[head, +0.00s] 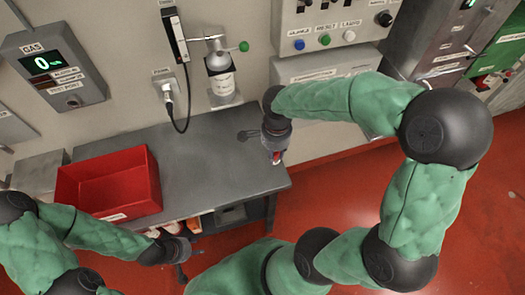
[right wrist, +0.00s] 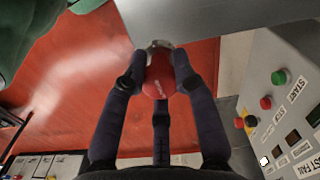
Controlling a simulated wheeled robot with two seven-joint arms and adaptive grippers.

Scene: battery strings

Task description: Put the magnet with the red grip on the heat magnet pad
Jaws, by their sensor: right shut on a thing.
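My right gripper (head: 275,150) is above the right end of the grey bench. In the right wrist view its fingers (right wrist: 158,85) are closed around the red grip of the magnet (right wrist: 158,72). A metallic end shows past the grip, in front of the grey bench surface. In the head view only a small red part of the magnet (head: 277,157) shows under the gripper. My left gripper (head: 190,250) is empty, its fingers spread, low in front of the bench's front edge. I cannot make out the heat magnet pad in either view.
A red bin (head: 125,207) stands on the left of the grey bench (head: 215,170). A bottle (head: 220,72) hangs on the wall behind, beside a cable and socket (head: 168,88). A panel labelled for heat lamps (head: 335,25) is above. The bench's middle is clear.

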